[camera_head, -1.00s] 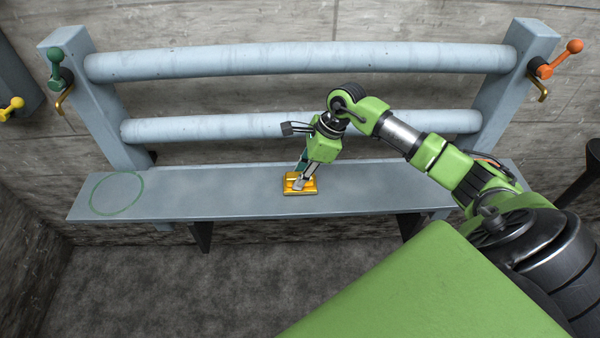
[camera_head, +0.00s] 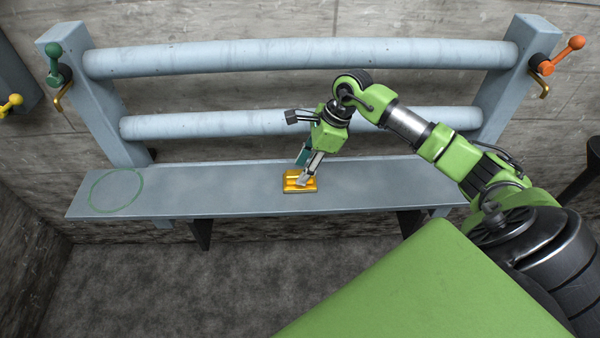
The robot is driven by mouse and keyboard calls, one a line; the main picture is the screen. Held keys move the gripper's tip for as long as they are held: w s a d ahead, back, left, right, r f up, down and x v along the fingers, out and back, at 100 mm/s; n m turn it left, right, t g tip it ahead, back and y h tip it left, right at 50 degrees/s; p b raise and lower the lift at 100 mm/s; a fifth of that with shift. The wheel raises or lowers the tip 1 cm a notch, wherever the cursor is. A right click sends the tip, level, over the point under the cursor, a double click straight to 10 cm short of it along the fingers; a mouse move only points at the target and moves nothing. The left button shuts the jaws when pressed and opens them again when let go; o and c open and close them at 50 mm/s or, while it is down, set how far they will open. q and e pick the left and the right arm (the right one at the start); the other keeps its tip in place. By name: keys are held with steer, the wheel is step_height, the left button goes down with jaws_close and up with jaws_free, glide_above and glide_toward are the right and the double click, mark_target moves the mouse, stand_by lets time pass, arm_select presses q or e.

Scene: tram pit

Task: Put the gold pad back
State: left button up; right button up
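The gold pad (camera_head: 291,187) lies flat on the grey-blue bench (camera_head: 230,187), a little right of the bench's middle. My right gripper (camera_head: 303,178) reaches down from above and its fingertips are at the top of the pad, covering part of it. I cannot tell whether the fingers are closed on the pad or only beside its raised part. A green circle outline (camera_head: 117,190) is drawn on the left end of the bench, with nothing in it. My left gripper is not in view.
Two thick horizontal pipes (camera_head: 250,57) run behind the bench between two posts. A green lever (camera_head: 54,65) is on the left post, an orange lever (camera_head: 562,56) on the right. A yellow lever (camera_head: 11,104) is at far left. The bench between circle and pad is clear.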

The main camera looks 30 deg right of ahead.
steer(key=b+v, duration=0.1)
steer(key=v, duration=1)
steer(key=shift+b, duration=0.35)
steer(key=shift+d, duration=0.15)
